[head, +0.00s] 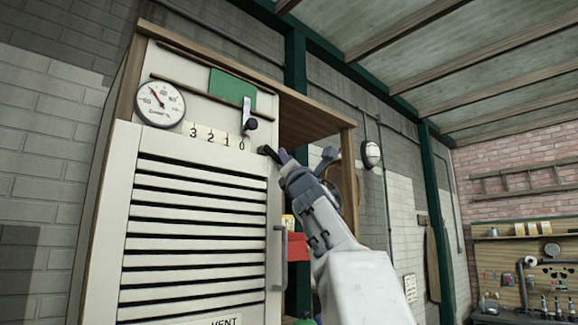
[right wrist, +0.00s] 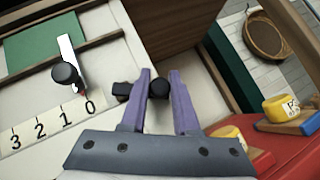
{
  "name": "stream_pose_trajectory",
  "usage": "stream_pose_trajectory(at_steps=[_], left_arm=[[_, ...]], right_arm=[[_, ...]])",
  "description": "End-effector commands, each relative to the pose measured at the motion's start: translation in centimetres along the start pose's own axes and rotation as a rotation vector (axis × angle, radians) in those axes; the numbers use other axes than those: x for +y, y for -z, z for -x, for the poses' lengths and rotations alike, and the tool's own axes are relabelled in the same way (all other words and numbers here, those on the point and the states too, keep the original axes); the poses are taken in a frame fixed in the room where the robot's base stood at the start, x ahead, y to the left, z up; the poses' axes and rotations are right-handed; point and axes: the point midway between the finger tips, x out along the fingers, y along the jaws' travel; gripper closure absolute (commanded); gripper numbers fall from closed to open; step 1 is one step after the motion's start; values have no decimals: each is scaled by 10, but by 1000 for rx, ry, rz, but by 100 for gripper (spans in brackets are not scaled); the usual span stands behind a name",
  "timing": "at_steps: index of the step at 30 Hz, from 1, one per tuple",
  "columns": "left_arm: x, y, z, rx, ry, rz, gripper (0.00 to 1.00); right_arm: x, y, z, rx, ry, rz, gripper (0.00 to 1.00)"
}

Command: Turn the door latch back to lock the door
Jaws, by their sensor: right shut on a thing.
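The door latch (right wrist: 122,89) is a small black piece at the upper right edge of the pale slatted door (head: 190,240). Its left end (head: 265,150) shows in the head view beside my right gripper (head: 304,160). In the right wrist view, my right gripper (right wrist: 159,80) has its purple fingers on either side of the latch's round black knob (right wrist: 158,88) and is shut on it. One finger hides the middle of the latch. My left gripper is not in view.
A black slider knob (head: 251,124) sits above the 3-2-1-0 scale, beside a round gauge (head: 160,103). The door's grey handle (head: 280,258) is below the latch. Yellow-topped items (right wrist: 281,107) and a red box (head: 298,247) are right of the door.

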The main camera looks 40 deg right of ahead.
Motion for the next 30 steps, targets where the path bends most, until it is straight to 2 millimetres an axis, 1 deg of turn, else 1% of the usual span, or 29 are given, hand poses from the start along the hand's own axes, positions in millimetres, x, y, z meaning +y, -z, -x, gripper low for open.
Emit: stream_pose_trajectory(at_steps=[1, 4, 8, 11, 17, 30], left_arm=[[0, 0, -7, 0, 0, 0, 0], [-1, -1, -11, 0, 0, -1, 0], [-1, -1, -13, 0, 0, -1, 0], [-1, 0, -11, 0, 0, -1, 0], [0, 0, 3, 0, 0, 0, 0], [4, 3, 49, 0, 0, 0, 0]], right_arm=[[1, 4, 4, 0, 27, -36, 100], [2, 6, 6, 0, 94, -104, 100], [3, 10, 9, 1, 182, -191, 100], [5, 12, 11, 3, 249, -258, 100], [10, 16, 15, 4, 385, -392, 100], [19, 24, 24, 2, 641, -643, 100]])
